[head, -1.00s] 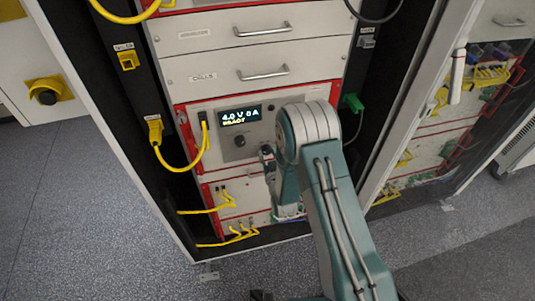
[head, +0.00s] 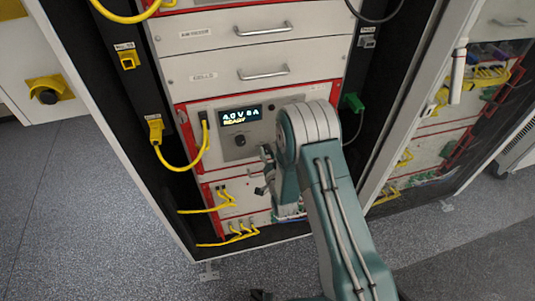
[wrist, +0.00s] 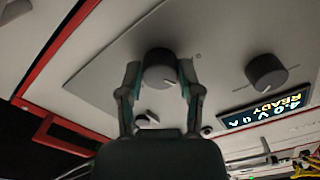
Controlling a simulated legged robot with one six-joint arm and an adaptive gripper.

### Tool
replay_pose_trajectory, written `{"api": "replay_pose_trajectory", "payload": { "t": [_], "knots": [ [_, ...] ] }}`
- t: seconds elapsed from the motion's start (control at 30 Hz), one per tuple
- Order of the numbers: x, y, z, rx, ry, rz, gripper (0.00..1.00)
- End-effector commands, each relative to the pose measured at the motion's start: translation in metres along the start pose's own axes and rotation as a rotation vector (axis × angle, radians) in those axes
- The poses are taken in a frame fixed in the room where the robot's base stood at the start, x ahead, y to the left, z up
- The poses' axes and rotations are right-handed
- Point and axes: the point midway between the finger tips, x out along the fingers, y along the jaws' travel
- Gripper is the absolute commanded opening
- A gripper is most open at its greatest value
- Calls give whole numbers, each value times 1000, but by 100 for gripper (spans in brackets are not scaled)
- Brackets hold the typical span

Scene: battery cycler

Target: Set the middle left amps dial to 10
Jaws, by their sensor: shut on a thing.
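The dial in my gripper, taken as the amps dial (wrist: 158,72), is a round dark grey knob on a light panel with a pale pointer mark. In the wrist view my gripper (wrist: 160,80) has a finger on each side of it, shut on it. In the head view my gripper (head: 264,172) is at the panel's front, and my arm hides that dial. A second grey dial (wrist: 266,73) is beside the display and also shows in the head view (head: 240,141). The display (head: 240,115) reads 4.0 V and READY; its amps digit is hard to read.
Yellow cables (head: 184,166) hang left of the panel, and more plug in below it. Drawers with metal handles (head: 263,71) are above. A green connector (head: 354,102) is on the right post. A small knob (wrist: 147,120) sits near my fingers.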

Motion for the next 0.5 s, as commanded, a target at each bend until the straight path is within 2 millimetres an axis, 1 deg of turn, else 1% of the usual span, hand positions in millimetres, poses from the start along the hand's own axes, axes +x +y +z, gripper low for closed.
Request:
{"api": "replay_pose_trajectory", "payload": {
  "t": [0.2, 0.5],
  "knots": [
    [2, 0, -2, 89, 6, -1, 0],
    [2, 0, -2, 128, 7, 0, 0]
  ]
}}
